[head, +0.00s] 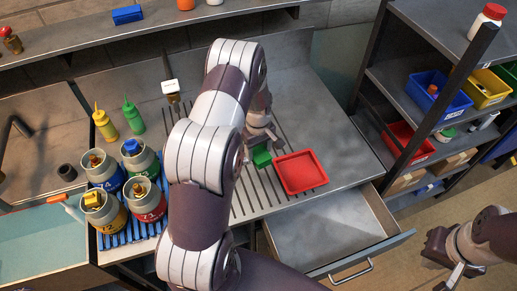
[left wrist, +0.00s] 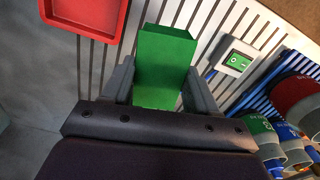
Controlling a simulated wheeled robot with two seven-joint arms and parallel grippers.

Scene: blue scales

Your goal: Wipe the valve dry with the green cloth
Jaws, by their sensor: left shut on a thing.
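A green block-like piece (head: 262,155), which I take for the green cloth, is between the fingers of my left gripper (head: 258,140). In the left wrist view the green cloth (left wrist: 165,60) stands up between the two grey fingers of my left gripper (left wrist: 160,92), which are shut on it. It is over the slatted part of the counter, beside the red tray. I cannot tell which thing is the valve; small brass-coloured pieces (head: 139,188) sit on tops of the canisters. My right gripper (head: 452,268) hangs empty-looking at the lower right, its finger opening unclear.
A red tray (head: 301,187) lies right of the cloth. Canisters, including a red-labelled one (head: 148,205), stand on a blue ribbed mat (head: 112,240). A drawer (head: 325,232) is open in front. My left arm hides the middle counter.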

